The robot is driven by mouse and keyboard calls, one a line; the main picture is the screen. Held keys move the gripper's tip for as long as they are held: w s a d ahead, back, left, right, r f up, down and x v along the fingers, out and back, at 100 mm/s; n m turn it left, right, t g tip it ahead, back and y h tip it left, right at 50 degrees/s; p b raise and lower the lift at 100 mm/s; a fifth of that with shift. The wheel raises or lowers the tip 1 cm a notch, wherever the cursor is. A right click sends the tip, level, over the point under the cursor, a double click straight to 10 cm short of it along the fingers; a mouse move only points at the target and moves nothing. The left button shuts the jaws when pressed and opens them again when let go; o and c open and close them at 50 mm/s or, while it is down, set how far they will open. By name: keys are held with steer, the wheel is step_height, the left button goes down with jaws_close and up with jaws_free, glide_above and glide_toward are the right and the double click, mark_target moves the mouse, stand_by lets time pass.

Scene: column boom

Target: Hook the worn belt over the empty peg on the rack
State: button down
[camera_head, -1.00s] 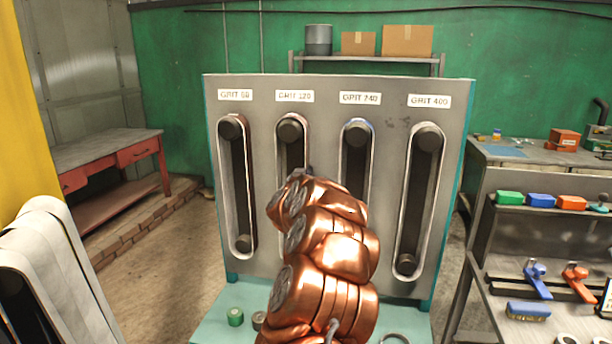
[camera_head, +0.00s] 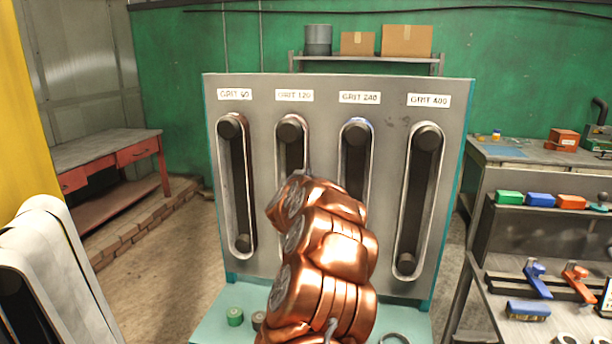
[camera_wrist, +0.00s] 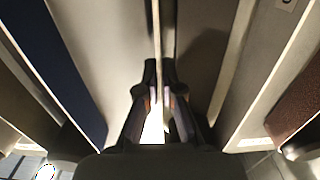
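The grey rack panel (camera_head: 390,95) carries looped bands around dark round pegs under the labels GRIT 60, GRIT 120, GRIT 240 and GRIT 400. I cannot pick out a bare peg. My copper arm stands before the panel's middle and covers the lower parts of the GRIT 120 loop (camera_head: 291,150) and GRIT 240 loop (camera_head: 357,160). In the wrist view my gripper (camera_wrist: 160,66) has its dark fingers close together on a thin, pale upright strip, which looks like the belt (camera_wrist: 157,28) seen edge-on. Its far end is out of view; wear cannot be judged.
A pale belt machine (camera_head: 45,245) stands at the near left. A red-drawer bench (camera_head: 110,150) is behind it. A shelf unit (camera_head: 510,270) with coloured blocks and tools stands close right. Neighbouring blue (camera_wrist: 65,60) and brown (camera_wrist: 300,110) bands flank my gripper.

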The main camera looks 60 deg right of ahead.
steer(key=shift+f, duration=0.1)
steer(key=c, duration=1.2)
jaws_free()
steer(key=shift+c, duration=0.2)
steer(key=o, duration=0.3)
steer(key=shift+a, duration=0.1)
steer(key=v, duration=0.6)
steer(key=shift+s+a, duration=0.15)
steer(key=shift+a, duration=0.2)
steer(key=shift+a, duration=0.1)
